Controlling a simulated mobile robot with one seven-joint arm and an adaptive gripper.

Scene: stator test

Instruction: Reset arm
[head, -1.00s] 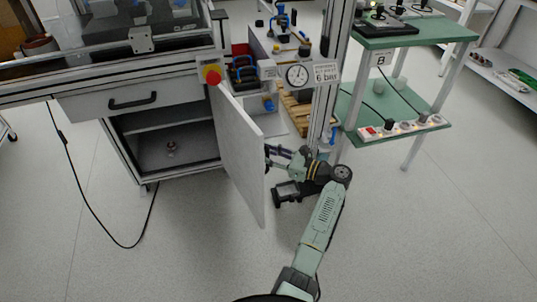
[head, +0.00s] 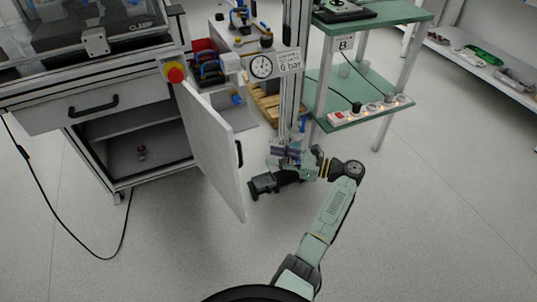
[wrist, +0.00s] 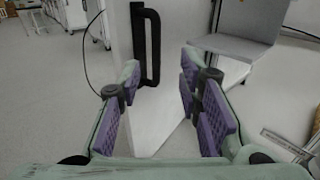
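My gripper (head: 288,155) is to the right of the open white cabinet door (head: 208,150) in the head view, apart from the black door handle (head: 239,154). In the wrist view my gripper (wrist: 158,80) has its two purple-padded fingers spread, with nothing between the pads. The handle (wrist: 153,45) stands upright beyond the fingertips in that view, on the door's face. The door swings out from the cabinet (head: 92,175), and the cabinet's inside shows at its left.
A small object (head: 141,152) lies inside the cabinet. A green two-level table (head: 362,100) stands at the right, and a metal post with a pressure gauge (head: 261,67) is behind my gripper. The floor in front is clear.

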